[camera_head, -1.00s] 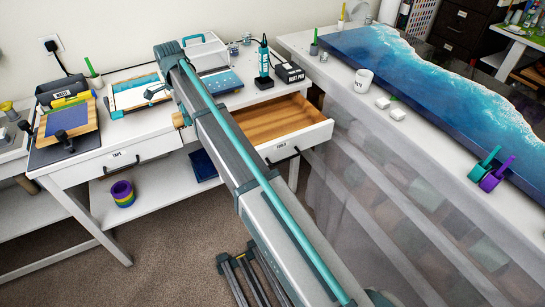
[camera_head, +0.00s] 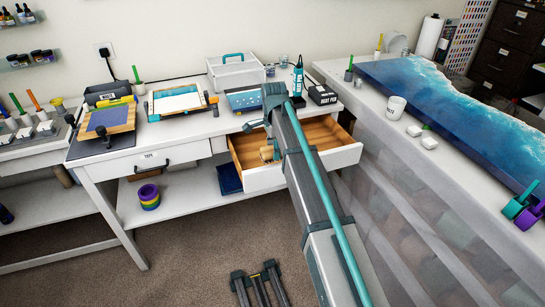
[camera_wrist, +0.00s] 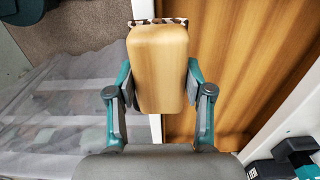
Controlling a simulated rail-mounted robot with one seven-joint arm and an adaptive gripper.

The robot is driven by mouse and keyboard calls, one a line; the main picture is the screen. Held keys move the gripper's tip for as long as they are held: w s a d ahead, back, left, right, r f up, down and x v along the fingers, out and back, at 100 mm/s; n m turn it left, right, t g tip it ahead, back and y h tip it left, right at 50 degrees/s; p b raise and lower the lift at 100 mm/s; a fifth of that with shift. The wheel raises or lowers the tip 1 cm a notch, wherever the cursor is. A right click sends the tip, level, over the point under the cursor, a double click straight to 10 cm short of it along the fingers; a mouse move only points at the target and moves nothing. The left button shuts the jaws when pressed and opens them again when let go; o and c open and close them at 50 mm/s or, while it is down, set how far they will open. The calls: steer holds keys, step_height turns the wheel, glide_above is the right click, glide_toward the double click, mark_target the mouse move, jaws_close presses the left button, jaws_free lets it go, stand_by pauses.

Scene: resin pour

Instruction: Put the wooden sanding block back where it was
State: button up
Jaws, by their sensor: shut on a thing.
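The wooden sanding block (camera_wrist: 158,62) is pale wood with rounded edges, and a patterned dark and white strip shows at its far end. My gripper (camera_wrist: 157,88) is shut on it, with one finger on each side in the wrist view. In the head view the block (camera_head: 267,153) is small and partly hidden by my gripper, over the open drawer (camera_head: 345,157) of the white table. The drawer's wooden floor (camera_wrist: 225,65) shows beside the block in the wrist view. Whether the block touches the drawer floor cannot be told.
The drawer's front and side walls stand close around my gripper. On the tabletop are a white caddy (camera_head: 233,72), a blue panel and a black box (camera_head: 322,95). The right-hand table holds a blue resin slab (camera_head: 440,95) and a white cup (camera_head: 396,107).

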steer(key=w+f, duration=0.2)
steer(key=w+a+f+p, duration=0.1)
steer(key=w+f, duration=0.1)
steer(key=w, duration=0.1)
steer(key=w+a+f+p, duration=0.1)
steer(key=w+f, duration=0.1)
steer(key=w, duration=0.1)
steer(key=shift+f, duration=0.4)
steer(key=shift+w+f+p, duration=0.15)
steer(key=shift+f+p, duration=0.25)
steer(key=shift+f, duration=0.55)
steer(key=shift+w+f+p, duration=0.1)
steer(key=shift+f+p, duration=0.3)
steer(key=shift+f, duration=0.55)
steer(key=shift+f, duration=0.2)
steer(key=o, duration=1.1)
steer(key=shift+r, duration=0.1)
step_height(320, 180, up, 12)
steer(key=b, duration=0.3)
